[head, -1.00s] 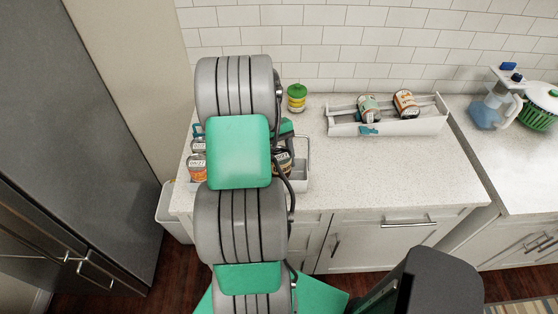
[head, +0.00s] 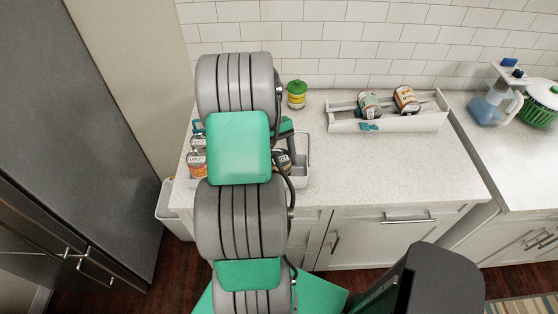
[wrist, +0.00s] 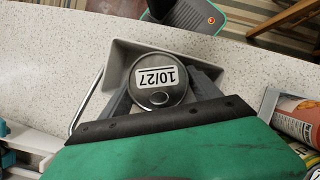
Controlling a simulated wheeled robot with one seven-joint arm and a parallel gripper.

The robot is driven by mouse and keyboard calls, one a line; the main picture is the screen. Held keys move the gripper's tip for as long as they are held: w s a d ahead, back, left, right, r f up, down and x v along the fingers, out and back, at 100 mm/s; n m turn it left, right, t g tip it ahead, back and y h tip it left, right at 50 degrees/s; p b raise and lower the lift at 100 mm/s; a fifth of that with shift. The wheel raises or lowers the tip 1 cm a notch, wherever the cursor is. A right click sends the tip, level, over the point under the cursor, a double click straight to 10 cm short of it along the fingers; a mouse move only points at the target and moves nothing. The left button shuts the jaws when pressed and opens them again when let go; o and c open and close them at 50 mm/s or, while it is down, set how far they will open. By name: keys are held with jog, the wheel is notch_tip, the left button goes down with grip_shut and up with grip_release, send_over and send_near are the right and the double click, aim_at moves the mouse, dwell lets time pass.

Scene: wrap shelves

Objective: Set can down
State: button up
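In the wrist view a can (wrist: 160,72) shows its grey metal lid with a white "10/27" label. It stands between the fingers of my gripper (wrist: 160,92), which press close on both sides. The can is at one end of a grey caddy (wrist: 122,52), inside its walls as seen from above; whether its base touches the floor is hidden. In the head view my arm covers the gripper and much of this caddy (head: 302,175). A can with an orange label (head: 197,165) shows at the caddy's left.
Another can (wrist: 298,118) lies near my gripper's right side in the wrist view. A white tray (head: 420,124) with two cans lying in it is at the back right. A green-lidded jar (head: 297,94) stands near the wall. The counter's (head: 390,170) middle is clear.

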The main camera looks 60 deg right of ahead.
jog(key=v, duration=0.8)
jog(key=shift+s+r, duration=0.1)
jog(key=shift+r, duration=0.3)
jog(key=w+a+r+n+t+h, duration=0.2)
jog(key=w+a+r, duration=0.3)
jog(key=w+a, duration=0.25)
jog(key=w+a+r+n+t+h, duration=0.1)
jog(key=w+a+r+n+h, duration=0.2)
jog(key=w+a, duration=0.45)
jog(key=a+r+n+t+y, duration=0.2)
jog(key=a+t, duration=0.3)
jog(key=a, duration=1.9)
jog(key=shift+s+a+r+n+t, duration=0.3)
jog(key=shift+s+a+t, duration=0.1)
jog(key=shift+s, duration=0.05)
